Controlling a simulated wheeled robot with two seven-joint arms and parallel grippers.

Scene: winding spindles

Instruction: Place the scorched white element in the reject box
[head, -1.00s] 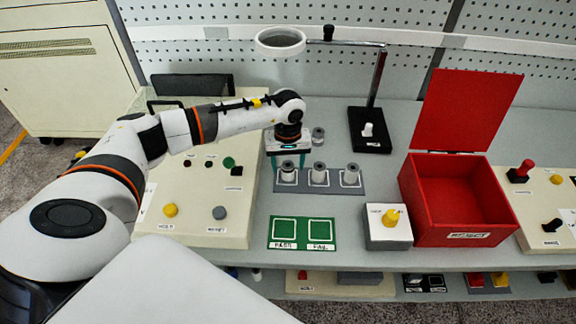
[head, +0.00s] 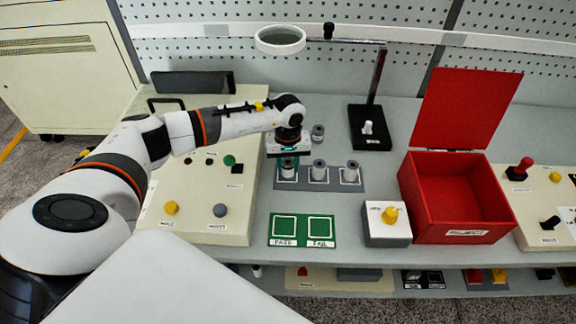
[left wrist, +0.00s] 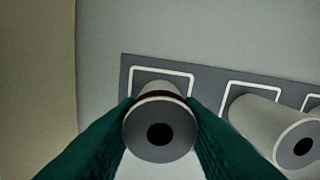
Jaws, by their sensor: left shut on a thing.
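My left gripper (head: 288,163) is shut on the leftmost white spindle (head: 288,172), at the left end of the grey plate (head: 334,187). In the left wrist view its green fingers (left wrist: 161,108) press on both sides of this spindle (left wrist: 146,146), which has a grey end with a dark hole. A dark brownish band shows round it just behind that end. I cannot tell whether its base touches the plate. Two more white spindles stand on the plate, one in the middle (head: 319,171) and one at the right (head: 351,172). The red reject box (head: 464,238) is at the right, lid open, with nothing visible inside.
A white box with a yellow knob (head: 390,215) stands between the plate and the reject box. A green two-square mat (head: 303,243) lies in front. A magnifier stand (head: 370,140) rises behind.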

